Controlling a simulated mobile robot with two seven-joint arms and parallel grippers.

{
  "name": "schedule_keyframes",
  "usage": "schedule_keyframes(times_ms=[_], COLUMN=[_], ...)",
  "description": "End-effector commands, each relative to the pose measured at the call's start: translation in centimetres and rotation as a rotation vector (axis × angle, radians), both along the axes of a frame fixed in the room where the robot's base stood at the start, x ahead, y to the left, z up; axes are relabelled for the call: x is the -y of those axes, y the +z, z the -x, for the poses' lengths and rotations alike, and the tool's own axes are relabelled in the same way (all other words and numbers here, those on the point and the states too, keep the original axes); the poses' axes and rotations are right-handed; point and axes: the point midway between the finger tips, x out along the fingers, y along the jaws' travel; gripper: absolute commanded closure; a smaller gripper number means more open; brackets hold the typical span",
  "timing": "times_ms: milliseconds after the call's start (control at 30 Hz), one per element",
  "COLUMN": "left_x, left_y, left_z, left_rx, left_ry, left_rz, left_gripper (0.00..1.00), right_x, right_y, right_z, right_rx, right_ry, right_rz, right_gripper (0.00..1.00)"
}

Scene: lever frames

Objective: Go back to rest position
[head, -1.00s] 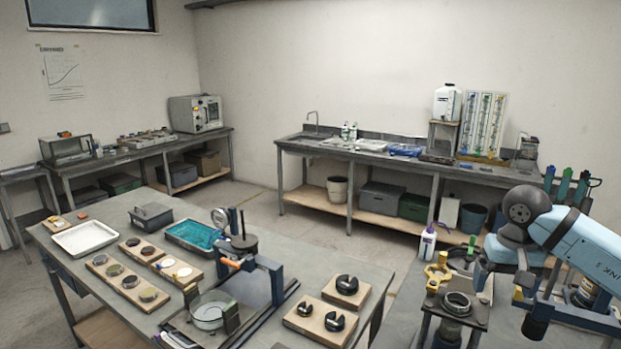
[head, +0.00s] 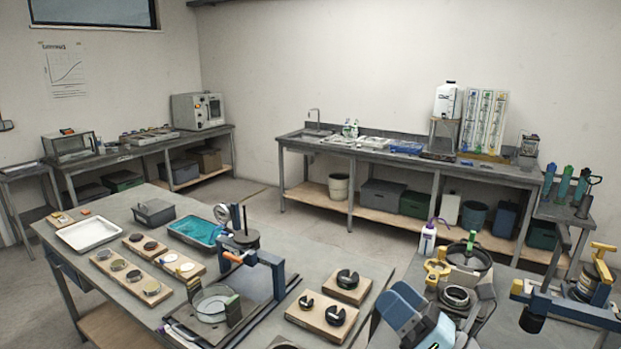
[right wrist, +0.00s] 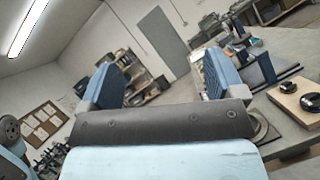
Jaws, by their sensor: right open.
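My right gripper (head: 408,308) shows at the bottom of the head view, right of centre, in front of the gap between the two near tables. Its blue fingers stand apart with nothing between them, as the right wrist view (right wrist: 162,78) also shows. Little of the right arm shows behind it. My left gripper is in neither view now.
The left table (head: 300,262) holds a lever frame (head: 262,258), a white tray (head: 88,234), a teal tray (head: 196,231) and wooden blocks with slotted weights (head: 347,284). The right table carries a ring on a stand (head: 457,296) and a white bottle (head: 428,240). Floor shows between.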

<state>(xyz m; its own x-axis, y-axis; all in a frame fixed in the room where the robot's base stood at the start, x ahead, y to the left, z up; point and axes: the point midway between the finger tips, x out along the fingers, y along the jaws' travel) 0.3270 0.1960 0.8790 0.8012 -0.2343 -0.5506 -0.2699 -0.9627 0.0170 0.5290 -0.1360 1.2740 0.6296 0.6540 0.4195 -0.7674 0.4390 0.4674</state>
Motion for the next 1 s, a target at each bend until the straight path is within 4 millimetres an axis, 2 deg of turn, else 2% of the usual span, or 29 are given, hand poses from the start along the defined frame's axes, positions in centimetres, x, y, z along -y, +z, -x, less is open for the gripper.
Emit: schedule_keyframes(times_ms=[33,133,233,300,400,500,700,1000], left_x=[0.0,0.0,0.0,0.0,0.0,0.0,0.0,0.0], left_y=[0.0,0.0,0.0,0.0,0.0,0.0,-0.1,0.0], left_z=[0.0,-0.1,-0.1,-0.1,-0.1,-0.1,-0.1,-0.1], left_rx=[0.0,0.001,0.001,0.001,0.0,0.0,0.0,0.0], left_ry=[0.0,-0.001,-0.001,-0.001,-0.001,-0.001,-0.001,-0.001], left_rz=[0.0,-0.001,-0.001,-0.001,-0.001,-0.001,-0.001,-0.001], left_gripper=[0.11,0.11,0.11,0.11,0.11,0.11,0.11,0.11], right_x=[1.5,5.1,8.5,10.4,12.1,12.8,13.1,12.8], right_y=[-1.0,-4.0,-8.7,-12.5,-17.1,-20.0,-23.6,-25.7], right_z=[0.2,0.6,2.4,4.7,8.5,12.0,18.0,24.8], right_rx=[-0.158,-0.484,-0.8,-1.007,-1.239,-1.39,-1.58,-1.735], right_ry=[-0.056,-0.18,-0.321,-0.436,-0.598,-0.733,-0.963,-1.247], right_rz=[-0.17,-0.526,-0.878,-1.114,-1.394,-1.581,-1.828,-2.047], right_gripper=[0.12,0.12,0.12,0.12,0.12,0.12,0.12,0.12])
